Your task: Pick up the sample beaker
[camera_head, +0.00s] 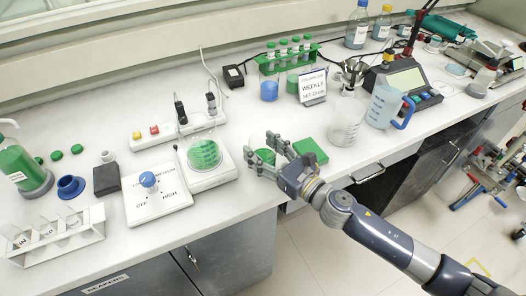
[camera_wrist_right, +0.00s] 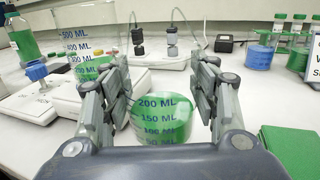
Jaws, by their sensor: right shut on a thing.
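A small clear beaker with green liquid (camera_head: 264,156) is between the fingers of my right gripper (camera_head: 262,150) near the counter's front edge. In the right wrist view this beaker (camera_wrist_right: 161,118) shows blue marks up to 200 ML and looks upright. The right fingers (camera_wrist_right: 162,85) are closed on its two sides. I cannot tell whether its base touches the counter. A larger beaker with green liquid (camera_head: 204,154) stands on a white plate device (camera_head: 212,176) to the left; it also shows in the right wrist view (camera_wrist_right: 88,72). My left gripper is not in view.
A green block (camera_head: 311,151) lies just right of the gripper. A clear beaker (camera_head: 346,122) and a blue-handled jug (camera_head: 383,106) stand further right. A white switch box (camera_head: 157,200) and tube rack (camera_head: 54,238) are left. A green tube rack (camera_head: 288,60) and sign (camera_head: 312,87) stand behind.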

